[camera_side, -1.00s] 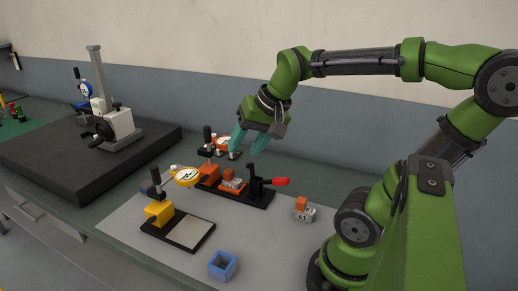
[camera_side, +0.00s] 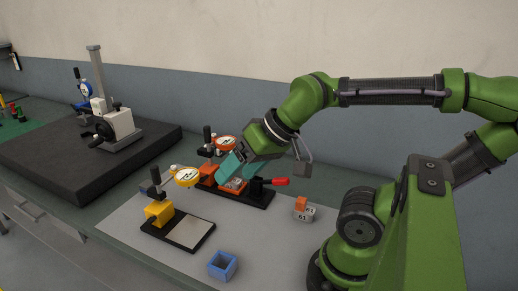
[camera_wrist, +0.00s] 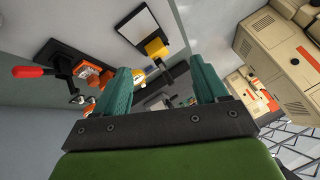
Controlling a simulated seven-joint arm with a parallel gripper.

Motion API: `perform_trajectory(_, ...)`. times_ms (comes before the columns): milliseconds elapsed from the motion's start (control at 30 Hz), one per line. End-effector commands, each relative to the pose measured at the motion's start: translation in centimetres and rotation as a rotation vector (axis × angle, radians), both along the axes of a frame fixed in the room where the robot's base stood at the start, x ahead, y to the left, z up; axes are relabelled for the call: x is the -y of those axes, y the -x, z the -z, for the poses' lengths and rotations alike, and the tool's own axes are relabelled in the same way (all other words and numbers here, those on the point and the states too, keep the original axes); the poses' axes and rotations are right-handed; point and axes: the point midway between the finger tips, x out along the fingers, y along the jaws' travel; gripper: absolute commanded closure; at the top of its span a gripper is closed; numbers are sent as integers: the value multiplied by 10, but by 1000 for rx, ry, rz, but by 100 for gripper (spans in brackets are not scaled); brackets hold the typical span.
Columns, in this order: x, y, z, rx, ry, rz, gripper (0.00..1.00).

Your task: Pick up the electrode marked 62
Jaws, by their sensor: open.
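A copper-orange electrode on a pale holder (camera_side: 233,186) sits in the black fixture with the red-handled clamp, partly hidden by my fingers; its number is not readable. It appears to be the orange block in the wrist view (camera_wrist: 88,73). Another electrode (camera_side: 303,210), with an orange top and a grey base marked 61, stands on the grey mat to the right of the fixture. My gripper (camera_side: 229,168) is tilted just above the fixture, with its teal fingers near the first electrode. In the wrist view my gripper (camera_wrist: 163,86) is open, with nothing between the fingertips.
A blue open box (camera_side: 222,265) sits near the front. The mat (camera_side: 262,235) between them is clear.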

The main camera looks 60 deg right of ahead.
Motion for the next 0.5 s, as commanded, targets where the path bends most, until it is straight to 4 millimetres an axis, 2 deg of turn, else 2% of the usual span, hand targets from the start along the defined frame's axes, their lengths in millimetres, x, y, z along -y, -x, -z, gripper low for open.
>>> perform_trajectory(167,1,0,0,-3,0,7,28)
perform_trajectory(267,7,-4,11,-48,-2,30,28)
perform_trajectory(367,21,-21,15,-103,0,74,28)
perform_trajectory(500,54,-59,18,-211,34,110,28)
